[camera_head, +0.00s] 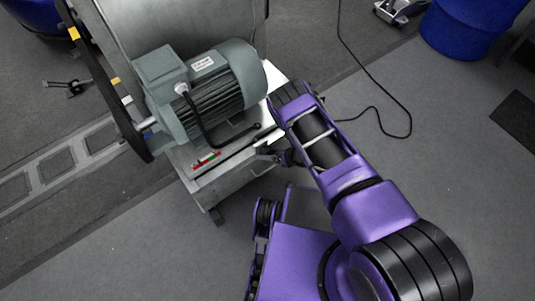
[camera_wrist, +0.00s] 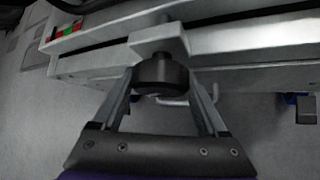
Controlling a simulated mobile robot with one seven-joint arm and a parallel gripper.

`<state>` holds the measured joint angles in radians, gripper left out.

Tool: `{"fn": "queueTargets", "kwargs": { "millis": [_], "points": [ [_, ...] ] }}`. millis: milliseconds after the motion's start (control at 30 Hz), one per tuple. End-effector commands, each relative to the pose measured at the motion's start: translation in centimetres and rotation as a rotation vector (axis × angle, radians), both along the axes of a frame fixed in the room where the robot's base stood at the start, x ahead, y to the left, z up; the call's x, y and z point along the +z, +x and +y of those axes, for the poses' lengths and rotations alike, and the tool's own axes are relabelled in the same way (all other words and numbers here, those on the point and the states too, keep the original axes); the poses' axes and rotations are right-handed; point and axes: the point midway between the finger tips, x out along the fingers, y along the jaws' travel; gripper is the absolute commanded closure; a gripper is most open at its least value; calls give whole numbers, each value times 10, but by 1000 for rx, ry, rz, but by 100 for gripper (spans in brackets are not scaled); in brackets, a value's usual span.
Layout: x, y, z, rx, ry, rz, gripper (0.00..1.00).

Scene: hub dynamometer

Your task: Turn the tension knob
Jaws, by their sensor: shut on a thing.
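The tension knob (camera_wrist: 162,75) is a dark, round knob under a light metal bracket in the middle of the wrist view. My gripper (camera_wrist: 163,82) has one finger on each side of it and is shut on it. In the head view my gripper (camera_head: 269,152) is at the front right edge of the metal base below the motor. The knob is too small and covered to make out in the head view.
A grey-green motor (camera_head: 205,88) sits on the metal base (camera_head: 222,185). A red and green scale (camera_head: 206,160) lies along its front edge. A black cable (camera_head: 400,105) runs over the floor at right. A blue drum (camera_head: 462,30) stands at the upper right.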

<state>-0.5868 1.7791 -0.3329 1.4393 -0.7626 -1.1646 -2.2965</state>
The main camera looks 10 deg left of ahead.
Motion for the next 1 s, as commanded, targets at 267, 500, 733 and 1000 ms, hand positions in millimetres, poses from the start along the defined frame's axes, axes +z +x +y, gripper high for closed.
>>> {"fn": "queueTargets", "kwargs": {
  "millis": [267, 500, 733, 1000],
  "points": [
    [-1, 1, -2, -3, 170, 197, 80],
    [-1, 0, -2, -1, 299, 350, 80],
    [-1, -1, -1, -2, 388, 455, 80],
    [0, 0, -1, -1, 440, 516, 80]
  ]
}}
